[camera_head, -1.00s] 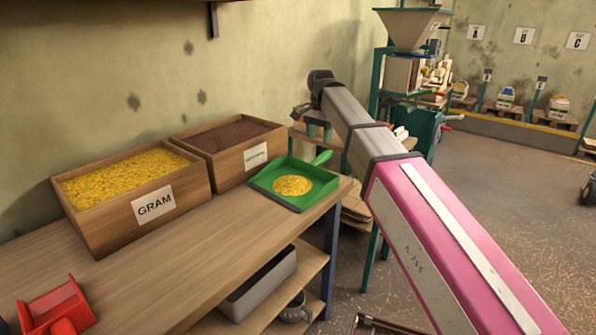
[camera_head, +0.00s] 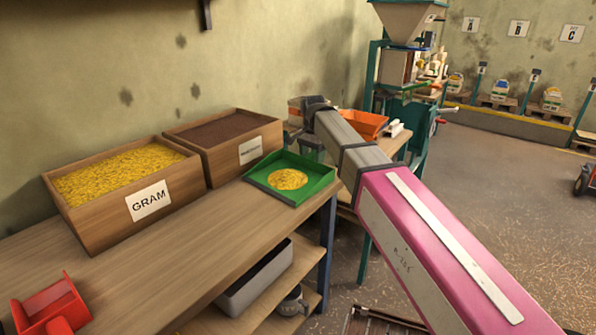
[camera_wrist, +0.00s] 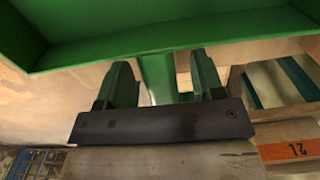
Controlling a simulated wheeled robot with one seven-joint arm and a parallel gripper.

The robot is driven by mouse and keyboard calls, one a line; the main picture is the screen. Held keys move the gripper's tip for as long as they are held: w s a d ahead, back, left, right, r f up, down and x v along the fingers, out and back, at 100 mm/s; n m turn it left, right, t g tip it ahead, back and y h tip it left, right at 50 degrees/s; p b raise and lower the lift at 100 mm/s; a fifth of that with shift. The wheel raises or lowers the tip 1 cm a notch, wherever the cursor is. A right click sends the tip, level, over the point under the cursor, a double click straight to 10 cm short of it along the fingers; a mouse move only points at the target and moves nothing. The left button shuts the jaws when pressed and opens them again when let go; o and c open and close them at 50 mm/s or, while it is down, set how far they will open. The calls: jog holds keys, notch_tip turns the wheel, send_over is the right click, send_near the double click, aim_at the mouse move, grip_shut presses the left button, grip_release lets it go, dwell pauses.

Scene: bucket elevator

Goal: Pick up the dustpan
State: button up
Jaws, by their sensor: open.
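The green dustpan (camera_head: 313,179) lies on the wooden bench near its right end, with a round yellow heap of grain in it. Its pan also fills the top of the wrist view (camera_wrist: 150,45). In the wrist view the green handle (camera_wrist: 158,82) runs down between the two fingers of my gripper (camera_wrist: 162,65). The fingers are apart, with gaps showing on both sides of the handle. In the head view my gripper (camera_head: 310,150) is at the far right of the pan, low by the handle, which is hidden there.
A red scoop (camera_head: 50,308) is at the bench's near left. An orange tray (camera_head: 365,124) and a hopper machine (camera_head: 405,70) stand beyond my arm. The bench middle is clear.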

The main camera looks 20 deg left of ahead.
jog(key=shift+f, duration=0.35)
jog(key=c, duration=1.1)
notch_tip(320, 180, up, 10)
jog(key=shift+r, duration=0.1)
